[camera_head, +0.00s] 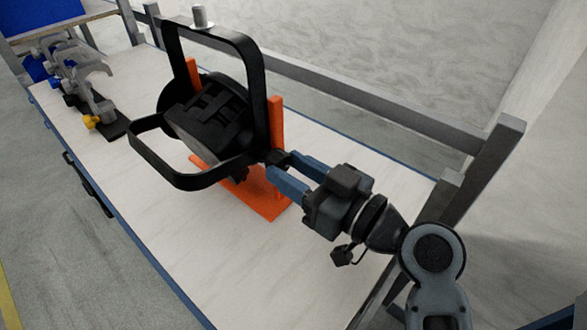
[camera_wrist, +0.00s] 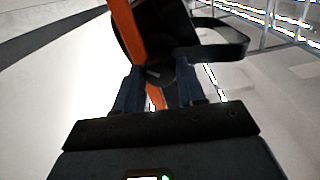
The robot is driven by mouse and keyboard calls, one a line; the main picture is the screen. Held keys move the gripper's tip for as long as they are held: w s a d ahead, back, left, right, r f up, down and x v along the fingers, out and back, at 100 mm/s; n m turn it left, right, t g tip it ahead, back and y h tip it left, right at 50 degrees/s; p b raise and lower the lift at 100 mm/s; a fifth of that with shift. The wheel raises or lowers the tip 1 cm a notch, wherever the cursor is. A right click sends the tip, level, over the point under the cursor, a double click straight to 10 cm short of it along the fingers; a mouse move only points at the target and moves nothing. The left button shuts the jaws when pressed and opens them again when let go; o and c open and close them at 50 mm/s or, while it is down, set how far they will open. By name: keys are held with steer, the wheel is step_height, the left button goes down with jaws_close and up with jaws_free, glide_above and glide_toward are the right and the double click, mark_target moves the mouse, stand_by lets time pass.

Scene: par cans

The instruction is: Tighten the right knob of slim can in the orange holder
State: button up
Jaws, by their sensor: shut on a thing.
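The slim can (camera_head: 205,110) is a black round lamp with a black yoke frame, sitting in the orange holder (camera_head: 277,125) on the white bench. My gripper (camera_head: 277,168) comes in from the right and is shut on the dark right knob (camera_head: 268,157) at the can's side, next to the holder's right upright. In the wrist view the fingers (camera_wrist: 160,88) stand on either side of the round black knob (camera_wrist: 158,73). The orange upright (camera_wrist: 125,30) and the black can (camera_wrist: 170,28) are just beyond it. The far side of the can is hidden.
The white bench (camera_head: 310,240) has free room in front of the holder. A grey rail (camera_head: 390,120) runs along the back edge and ends in a post at the right.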

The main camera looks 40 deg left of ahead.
steer(key=m, duration=0.4)
steer(key=m+p, duration=0.1)
steer(key=m, duration=0.3)
steer(key=shift+r+m, duration=0.15)
steer(key=shift+m, duration=0.15)
steer(key=m+p, duration=0.2)
steer(key=m, duration=0.2)
steer(key=shift+r+m, duration=0.1)
steer(key=shift+m, duration=0.2)
steer(key=shift+m+p, duration=1.35)
steer(key=shift+m, duration=0.55)
steer(key=o, duration=1.1)
steer(key=shift+c, duration=0.2)
